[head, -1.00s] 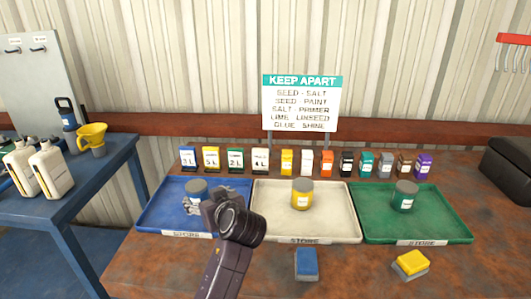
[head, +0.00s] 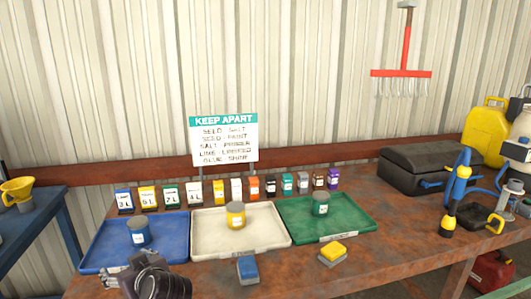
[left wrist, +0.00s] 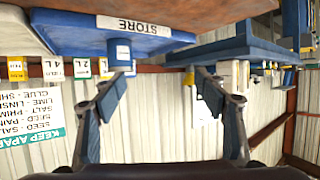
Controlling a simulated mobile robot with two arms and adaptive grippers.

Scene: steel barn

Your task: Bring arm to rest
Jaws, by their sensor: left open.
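My left gripper (head: 116,278) is at the lower left of the head view, in front of the blue tray (head: 92,263). In the left wrist view its two fingers (left wrist: 158,88) are spread apart with nothing between them. A blue can (head: 137,232) with a grey lid stands upright in the blue tray, apart from the gripper. The can also shows beyond the fingers in the upside-down left wrist view (left wrist: 120,52). A yellow can (head: 236,215) stands in the white tray (head: 205,243). A green can (head: 320,204) stands in the green tray (head: 355,223). My right gripper is not in view.
Several small labelled boxes line the back below the KEEP APART sign (head: 223,138). A black case (head: 425,170) and blue-handled tools (head: 457,190) are at right.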

